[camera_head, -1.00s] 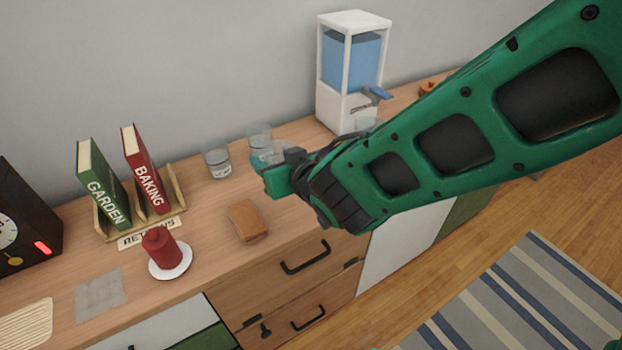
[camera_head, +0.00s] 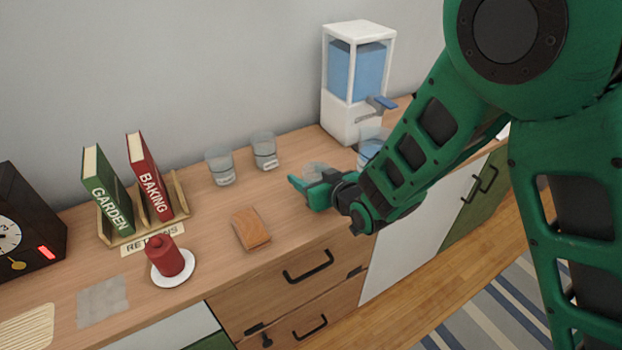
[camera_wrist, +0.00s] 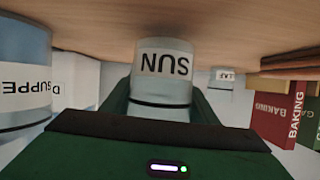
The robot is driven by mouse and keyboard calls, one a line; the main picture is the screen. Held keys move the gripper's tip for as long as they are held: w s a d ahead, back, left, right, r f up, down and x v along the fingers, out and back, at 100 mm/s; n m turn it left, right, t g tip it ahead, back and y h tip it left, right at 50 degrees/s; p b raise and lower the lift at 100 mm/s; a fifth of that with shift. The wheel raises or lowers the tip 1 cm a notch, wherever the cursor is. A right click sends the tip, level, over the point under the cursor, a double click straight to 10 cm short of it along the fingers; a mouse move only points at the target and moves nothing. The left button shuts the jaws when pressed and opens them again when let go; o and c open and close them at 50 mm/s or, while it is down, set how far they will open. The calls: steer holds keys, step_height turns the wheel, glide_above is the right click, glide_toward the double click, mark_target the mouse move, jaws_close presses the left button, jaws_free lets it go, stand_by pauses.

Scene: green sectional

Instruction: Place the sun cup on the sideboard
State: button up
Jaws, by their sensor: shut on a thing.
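The sun cup (camera_wrist: 164,65) is a clear cup with a white band reading SUN, shown inverted in the wrist view. It stands between the two fingers of my gripper (camera_head: 312,190), which is shut on it. In the head view the cup (camera_head: 314,170) is mostly hidden behind the green fingers. Its base is at or very close to the wooden top of the sideboard (camera_head: 290,215); I cannot tell whether it touches.
Two clear cups (camera_head: 220,166) (camera_head: 264,151) stand left of my gripper. A labelled cup with blue liquid (camera_head: 371,150) stands close on the right, before the dispenser (camera_head: 355,80). A brown block (camera_head: 251,230), a red candle-like object (camera_head: 166,257) and books (camera_head: 148,175) lie further left.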

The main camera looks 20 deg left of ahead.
steer(key=shift+f, duration=0.5)
steer(key=shift+f, duration=0.1)
steer(key=o, duration=1)
steer(key=shift+o, duration=0.2)
